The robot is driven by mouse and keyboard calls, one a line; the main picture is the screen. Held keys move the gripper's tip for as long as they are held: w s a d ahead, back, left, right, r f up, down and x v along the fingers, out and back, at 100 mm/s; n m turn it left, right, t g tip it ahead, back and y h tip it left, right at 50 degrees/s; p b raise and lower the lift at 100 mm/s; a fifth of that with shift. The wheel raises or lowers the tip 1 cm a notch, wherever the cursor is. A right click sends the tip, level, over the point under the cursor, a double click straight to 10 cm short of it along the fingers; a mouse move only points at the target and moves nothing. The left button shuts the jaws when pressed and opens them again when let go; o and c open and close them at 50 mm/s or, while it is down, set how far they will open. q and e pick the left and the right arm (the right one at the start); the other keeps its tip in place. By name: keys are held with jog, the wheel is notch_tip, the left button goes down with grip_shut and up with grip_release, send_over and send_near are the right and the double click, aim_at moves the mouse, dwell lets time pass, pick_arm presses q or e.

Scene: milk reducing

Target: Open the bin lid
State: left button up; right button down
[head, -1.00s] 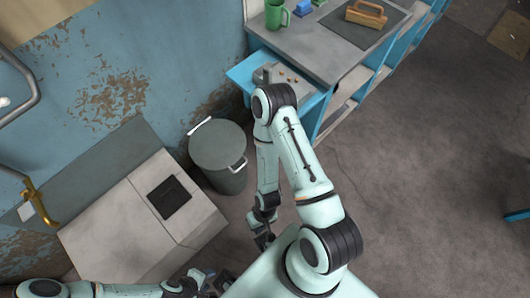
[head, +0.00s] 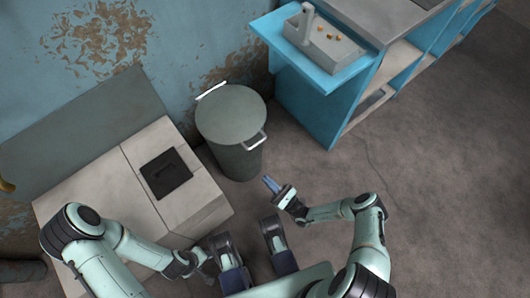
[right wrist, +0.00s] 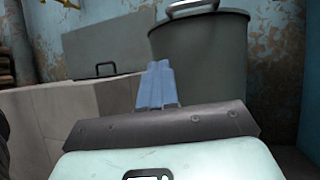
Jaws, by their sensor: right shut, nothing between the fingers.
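The bin (head: 238,160) is a round grey-green can standing on the floor against the blue wall. Its flat lid (head: 231,111) is on and looks closed, with a light handle (head: 253,141) at the front edge. The bin also shows in the right wrist view (right wrist: 205,60), with the lid handle (right wrist: 190,8) at the top. My right gripper (head: 269,182) is shut and empty, in front of and below the handle, apart from the bin. It also shows in the right wrist view (right wrist: 157,72). My left gripper (head: 205,262) is low beside the counter; its fingers are unclear.
A pale counter (head: 95,215) with a black square panel (head: 166,174) stands left of the bin. A blue shelf unit (head: 325,100) with a grey box on top stands at the right. The floor (head: 440,160) at the right is clear.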

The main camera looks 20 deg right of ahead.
jog(key=w+d+f+m+t+h, duration=0.1)
jog(key=d+f+m+t+h, duration=0.15)
jog(key=d+h, duration=0.2)
pick_arm(q)
jog(key=shift+w+f+b, duration=0.15)
jog(key=shift+f+b, duration=0.35)
jog(key=shift+f, duration=0.45)
pick_arm(e)
jog(key=w+a+r, duration=0.2)
jog(key=w+r, duration=0.6)
jog(key=r, duration=0.2)
jog(key=shift+w+a+r+m+t, duration=0.2)
jog(key=shift+a+r+m+t, duration=0.05)
jog(key=shift+m+t, duration=0.2)
